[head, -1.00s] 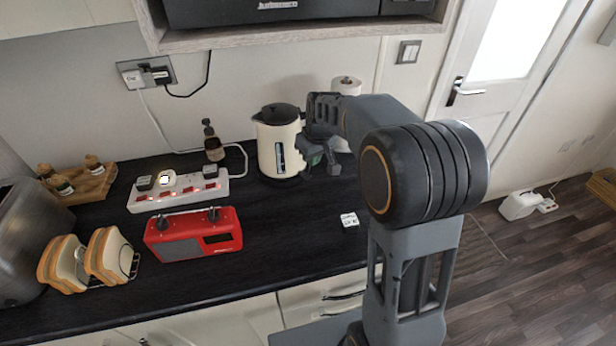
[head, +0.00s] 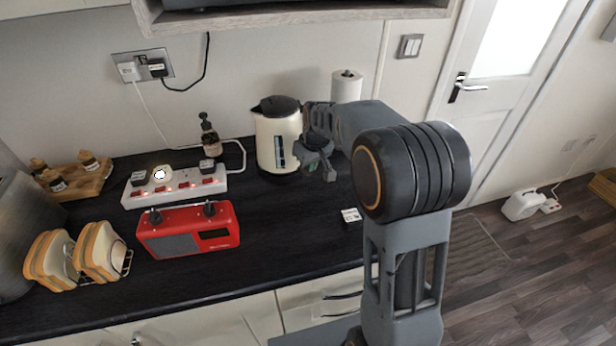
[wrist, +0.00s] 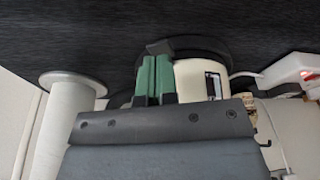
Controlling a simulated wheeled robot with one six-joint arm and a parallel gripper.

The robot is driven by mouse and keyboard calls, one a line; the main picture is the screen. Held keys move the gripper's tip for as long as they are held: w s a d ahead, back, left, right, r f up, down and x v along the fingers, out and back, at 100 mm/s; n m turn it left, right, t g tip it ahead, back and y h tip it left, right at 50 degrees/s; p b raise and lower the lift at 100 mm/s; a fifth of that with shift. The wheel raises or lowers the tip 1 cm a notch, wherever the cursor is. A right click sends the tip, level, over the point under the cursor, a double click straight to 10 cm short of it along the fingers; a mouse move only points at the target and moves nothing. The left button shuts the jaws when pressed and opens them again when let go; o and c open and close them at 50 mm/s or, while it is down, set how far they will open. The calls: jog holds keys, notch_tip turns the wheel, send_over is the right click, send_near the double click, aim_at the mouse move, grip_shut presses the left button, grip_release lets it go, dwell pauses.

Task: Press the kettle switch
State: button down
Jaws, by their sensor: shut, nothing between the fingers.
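The cream kettle (head: 272,143) with a black lid stands upright on the worktop by the back wall. It also shows in the wrist view (wrist: 190,78), beside the fingers. My gripper (head: 327,172) is at the kettle's right side, low near its base. In the wrist view its green fingers (wrist: 153,76) are together and empty. A small dark piece (wrist: 160,46) shows at the fingertips by the kettle's black base; I cannot tell whether it is the switch or whether the fingers touch it.
A paper towel roll (head: 347,87) stands behind my gripper, right of the kettle. A white power strip (head: 175,185), a red radio (head: 188,231) and a toast rack (head: 128,262) are to the left. A small white item (head: 351,215) lies on the worktop (head: 290,235), otherwise clear in front of the kettle.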

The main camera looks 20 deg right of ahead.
jog(key=shift+w+f, duration=0.15)
jog(key=shift+f, duration=0.55)
jog(key=shift+s+b+x, duration=0.2)
jog(key=shift+b+x, duration=0.7)
jog(key=shift+b, duration=0.05)
jog(key=shift+r, duration=0.1)
jog(key=shift+s+d+r, duration=0.15)
jog(key=shift+s, duration=0.35)
jog(key=shift+s+d+r, duration=0.2)
jog(key=shift+s, duration=0.25)
jog(key=shift+s+d+r, duration=0.15)
jog(key=shift+s, duration=0.35)
jog(key=v, duration=1.4)
